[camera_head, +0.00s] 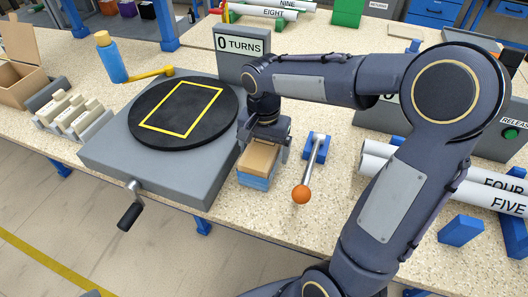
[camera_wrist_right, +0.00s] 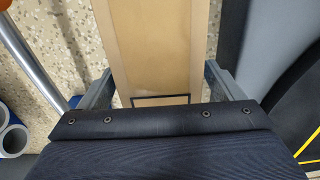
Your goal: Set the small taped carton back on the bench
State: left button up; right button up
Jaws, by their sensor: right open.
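The small carton (camera_head: 258,160) is tan-brown and shows under my right gripper, between the grey turntable base and the lever with the orange knob. A blue band (camera_head: 252,181) shows at its lower front; I cannot tell whether this is a part of it or a support. The bench (camera_head: 325,215) is speckled beige. My left gripper is not in view.
The turntable (camera_head: 185,110) with a yellow outline stands left of the carton, its crank (camera_head: 130,210) at the front. The lever's orange knob (camera_head: 301,194) is close on the right. White labelled tubes (camera_head: 480,185) lie further right. Bare bench lies in front of the lever.

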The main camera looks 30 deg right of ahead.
notch_tip(320, 180, up, 10)
jog(key=shift+r+p, duration=0.2)
jog(key=shift+p, duration=0.2)
